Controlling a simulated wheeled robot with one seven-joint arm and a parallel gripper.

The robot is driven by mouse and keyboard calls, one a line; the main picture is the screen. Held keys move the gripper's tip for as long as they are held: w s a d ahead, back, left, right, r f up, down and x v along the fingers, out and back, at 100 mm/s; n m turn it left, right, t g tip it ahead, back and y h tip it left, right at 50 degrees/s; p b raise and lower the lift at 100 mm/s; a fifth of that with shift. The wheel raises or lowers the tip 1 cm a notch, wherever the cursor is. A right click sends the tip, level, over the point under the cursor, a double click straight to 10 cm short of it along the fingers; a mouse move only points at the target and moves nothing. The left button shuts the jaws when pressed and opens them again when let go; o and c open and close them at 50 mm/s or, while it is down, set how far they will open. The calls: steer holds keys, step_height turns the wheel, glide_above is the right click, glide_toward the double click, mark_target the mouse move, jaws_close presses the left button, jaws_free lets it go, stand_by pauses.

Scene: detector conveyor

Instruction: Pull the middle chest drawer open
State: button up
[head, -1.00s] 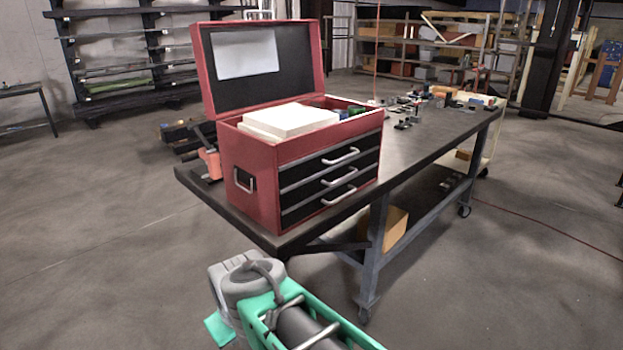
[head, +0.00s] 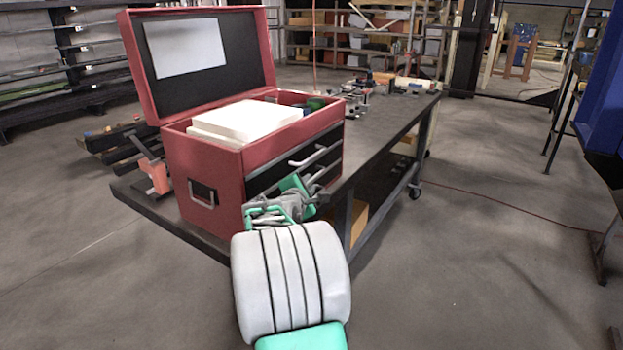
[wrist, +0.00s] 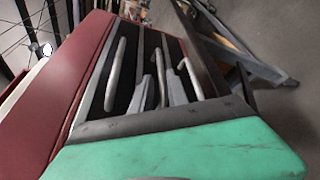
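The red tool chest (head: 205,180) stands on the near end of the dark table, its lid up. Its front has three stacked drawers with silver bar handles. In the head view the top handle (head: 308,156) shows clear, while my arm and gripper (head: 318,200) cover much of the lower drawers. In the wrist view the middle handle (wrist: 161,75) lies between my two grey fingertips (wrist: 161,88), with a gap between them. The fingers look open around it; contact is not clear. The middle drawer front (wrist: 152,48) looks flush with the others.
A white block (head: 245,120) lies in the chest's open top. An orange clamp-like tool (head: 156,176) stands on the table (head: 150,208) left of the chest. Small parts lie at the table's far end. The floor to the right is clear nearby.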

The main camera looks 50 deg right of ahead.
mark_target(312, 181)
steer(key=x, duration=0.6)
steer(key=shift+p, duration=0.35)
steer(key=shift+f, duration=0.1)
jaws_close()
steer(key=shift+s, duration=0.1)
stand_by(0.7)
